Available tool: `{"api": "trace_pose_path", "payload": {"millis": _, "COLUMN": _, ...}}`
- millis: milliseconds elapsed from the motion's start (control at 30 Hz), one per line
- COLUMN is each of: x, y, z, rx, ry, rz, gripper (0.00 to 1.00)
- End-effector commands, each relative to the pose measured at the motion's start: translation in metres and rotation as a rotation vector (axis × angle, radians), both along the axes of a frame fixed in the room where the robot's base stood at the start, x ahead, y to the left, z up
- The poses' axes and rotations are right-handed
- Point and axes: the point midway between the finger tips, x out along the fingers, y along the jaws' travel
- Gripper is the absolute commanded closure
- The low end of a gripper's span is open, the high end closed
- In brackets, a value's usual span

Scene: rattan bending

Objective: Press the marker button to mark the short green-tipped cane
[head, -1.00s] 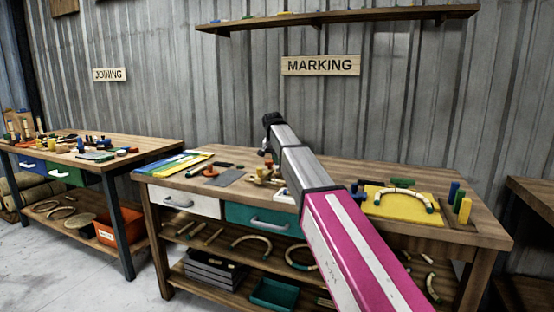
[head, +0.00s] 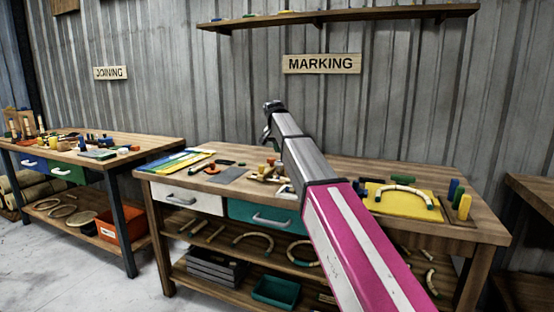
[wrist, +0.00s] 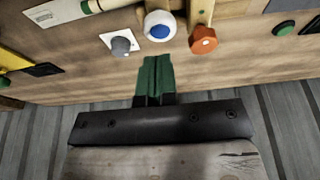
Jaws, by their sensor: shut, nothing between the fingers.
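In the wrist view, my gripper (wrist: 157,78) has its green fingers shut and empty. The fingertips end close below a round white button with a blue centre (wrist: 160,25); I cannot tell if they touch. A grey knob on a white plate (wrist: 121,45) is to its left and an orange knob (wrist: 203,40) to its right. Which one is the marker button is not labelled. In the head view the button is hidden behind or beside my arm.
Colourful strips (head: 180,162) lie at the left. The joining bench (head: 160,145) stands further left.

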Motion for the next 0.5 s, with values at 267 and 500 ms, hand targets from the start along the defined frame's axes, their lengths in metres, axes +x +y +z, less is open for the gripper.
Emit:
{"api": "trace_pose_path", "payload": {"millis": 267, "x": -0.014, "y": 0.006, "z": 0.054, "rx": 0.0, "ry": -0.003, "rz": 0.0, "gripper": 1.0}}
{"api": "trace_pose_path", "payload": {"millis": 500, "x": -0.021, "y": 0.008, "z": 0.077, "rx": -0.001, "ry": -0.002, "rz": 0.0, "gripper": 1.0}}
